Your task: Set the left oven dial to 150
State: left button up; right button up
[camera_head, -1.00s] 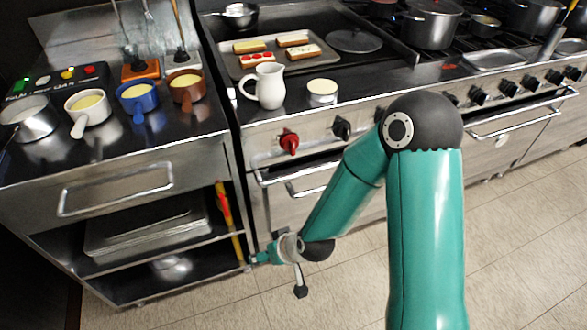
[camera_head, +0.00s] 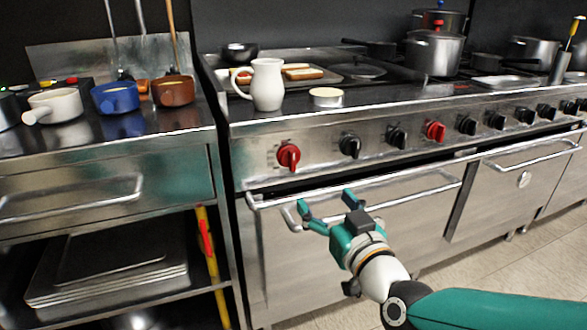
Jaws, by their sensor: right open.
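The stove front carries a row of dials. A red dial (camera_head: 289,157) sits at the far left of the row, with a black dial (camera_head: 350,145) beside it. Another red dial (camera_head: 436,131) sits farther right. The numbers on the dials are too small to read. My right gripper (camera_head: 325,208) is open and empty, below the leftmost red dial and in front of the oven door, with its teal fingers apart. It does not touch any dial. My left gripper is not in view.
An oven door handle (camera_head: 400,198) runs across below the dials, close to my right gripper. A white pitcher (camera_head: 267,86) and a small round dish (camera_head: 326,97) stand on the stove edge above. A steel counter with pots (camera_head: 54,105) is at left.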

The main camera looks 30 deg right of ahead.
aim_at(294, 163)
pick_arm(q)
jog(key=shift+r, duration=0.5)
pick_arm(e)
jog(key=x, duration=1.6)
jog(key=shift+w+a, duration=0.1)
jog(key=shift+w, duration=0.05)
jog(key=c, duration=1.2)
